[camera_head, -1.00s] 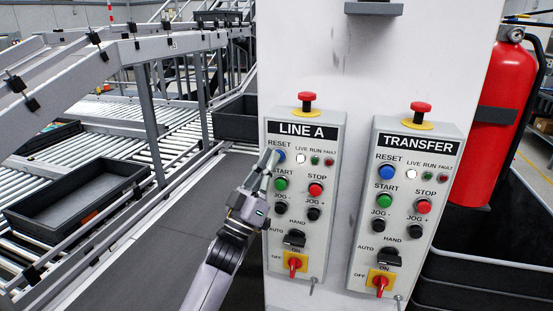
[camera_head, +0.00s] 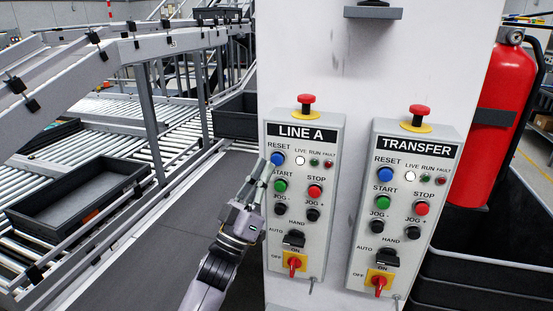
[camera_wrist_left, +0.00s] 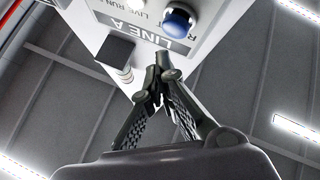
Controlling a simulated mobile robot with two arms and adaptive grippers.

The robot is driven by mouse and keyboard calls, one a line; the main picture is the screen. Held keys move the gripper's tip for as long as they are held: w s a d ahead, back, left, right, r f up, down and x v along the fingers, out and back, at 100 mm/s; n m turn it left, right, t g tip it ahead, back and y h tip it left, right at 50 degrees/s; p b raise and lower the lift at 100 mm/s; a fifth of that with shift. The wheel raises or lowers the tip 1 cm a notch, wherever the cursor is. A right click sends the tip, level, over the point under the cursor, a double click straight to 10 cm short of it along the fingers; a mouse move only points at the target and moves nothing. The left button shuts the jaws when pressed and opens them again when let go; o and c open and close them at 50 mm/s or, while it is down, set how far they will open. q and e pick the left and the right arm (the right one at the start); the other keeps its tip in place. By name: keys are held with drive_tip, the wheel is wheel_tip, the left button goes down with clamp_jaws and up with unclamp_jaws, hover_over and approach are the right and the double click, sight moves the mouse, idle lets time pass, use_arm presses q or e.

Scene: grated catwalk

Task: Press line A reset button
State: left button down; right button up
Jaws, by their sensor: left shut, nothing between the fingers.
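The LINE A control box (camera_head: 330,222) is on the white column, left of the TRANSFER box. Its blue RESET button (camera_head: 277,159) is at the upper left, under the LINE A label, and it also shows in the left wrist view (camera_wrist_left: 180,20). My left gripper (camera_head: 263,172) is shut and empty. Its fingertips are just below and left of the blue button in the head view. In the left wrist view the closed fingertips (camera_wrist_left: 160,70) show below the button, with a visible gap. My right gripper is not in view.
The LINE A box also carries a red mushroom button (camera_head: 307,99), a green START button (camera_head: 280,185) and a red STOP button (camera_head: 315,191). The TRANSFER box (camera_head: 408,228) has its own blue button (camera_head: 386,175). A roller conveyor with trays runs at left; a red fire extinguisher (camera_head: 497,140) stands at right.

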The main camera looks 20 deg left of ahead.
use_arm(q)
drive_tip(key=shift+s+a+p, duration=0.1)
drive_tip(key=shift+s+p, duration=0.35)
drive_tip(key=shift+s, duration=1.45)
wheel_tip(320, 180, down, 39)
drive_tip(key=w+a+n+g+y+b, duration=0.2)
drive_tip(key=g+y+b, duration=0.1)
drive_tip(key=g+y, duration=0.4)
drive_tip(key=s+f+m+g+b, duration=0.1)
drive_tip(key=s+f+g, duration=0.25)
drive_tip(key=f, duration=0.55)
drive_tip(key=s+f+g, duration=0.2)
drive_tip(key=s+f, duration=0.3)
drive_tip(key=f, duration=0.4)
drive_tip(key=s+a+f+m+g+y+b, duration=0.1)
drive_tip(key=s+f+g, duration=0.3)
drive_tip(key=s+f, duration=0.9)
drive_tip(key=s+a+f+m+g+y+b, duration=0.15)
drive_tip(key=s+f+g, duration=0.25)
drive_tip(key=s+f, duration=0.9)
drive_tip(key=s+f+g, duration=0.1)
drive_tip(key=s+g, duration=0.2)
drive_tip(key=s, duration=1.3)
drive_tip(key=shift+a+m, duration=0.35)
drive_tip(key=shift+a, duration=0.1)
drive_tip(key=shift+g+h, duration=0.25)
